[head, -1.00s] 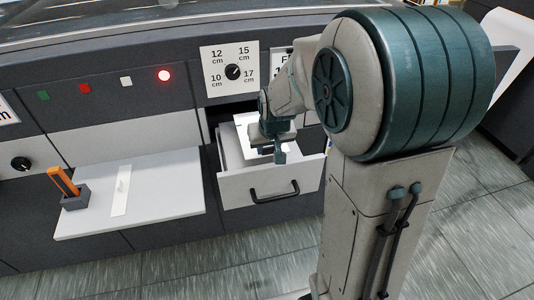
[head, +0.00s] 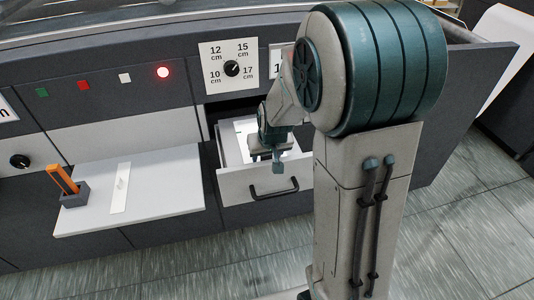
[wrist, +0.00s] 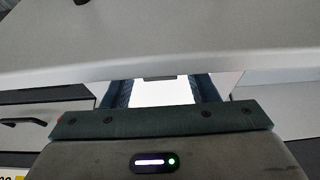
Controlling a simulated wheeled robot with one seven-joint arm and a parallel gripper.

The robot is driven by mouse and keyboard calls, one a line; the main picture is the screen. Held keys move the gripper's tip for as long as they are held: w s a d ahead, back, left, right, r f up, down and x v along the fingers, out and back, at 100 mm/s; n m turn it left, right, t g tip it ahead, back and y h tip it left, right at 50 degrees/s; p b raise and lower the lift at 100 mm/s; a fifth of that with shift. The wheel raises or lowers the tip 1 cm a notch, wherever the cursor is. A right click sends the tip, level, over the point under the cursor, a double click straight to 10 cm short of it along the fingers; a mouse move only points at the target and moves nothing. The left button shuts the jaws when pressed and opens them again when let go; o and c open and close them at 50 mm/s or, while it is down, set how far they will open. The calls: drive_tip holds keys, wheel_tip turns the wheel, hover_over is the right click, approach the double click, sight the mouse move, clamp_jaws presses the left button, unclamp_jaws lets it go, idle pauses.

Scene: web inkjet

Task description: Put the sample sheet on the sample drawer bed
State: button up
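The sample drawer (head: 234,186) is pulled out from the dark machine front, with a black handle on its grey front. A bright white sheet (head: 243,128), apparently the sample sheet, shows inside it, partly hidden by my arm. I cannot tell how it lies on the bed. My gripper (head: 278,166) is over the drawer, near its front wall. In the wrist view, the fingers of my gripper (wrist: 162,92) stand apart, with a bright white surface (wrist: 160,91) beyond and between them. Contact with the sheet cannot be made out.
A pale shelf (head: 180,196) left of the drawer holds a white strip (head: 121,188) and an orange tool in a dark holder (head: 75,194). A dial panel (head: 229,67) and a lit red lamp (head: 163,72) sit above. In the wrist view, a grey surface (wrist: 150,40) crosses close by.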

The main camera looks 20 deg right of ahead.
drive_tip(key=shift+r, duration=0.3)
drive_tip(key=v, duration=1.2)
drive_tip(key=shift+s+f+p, duration=0.1)
drive_tip(key=shift+p, duration=0.2)
drive_tip(key=s+g, duration=0.1)
drive_tip(key=s, duration=1.5)
drive_tip(key=shift+g, duration=0.3)
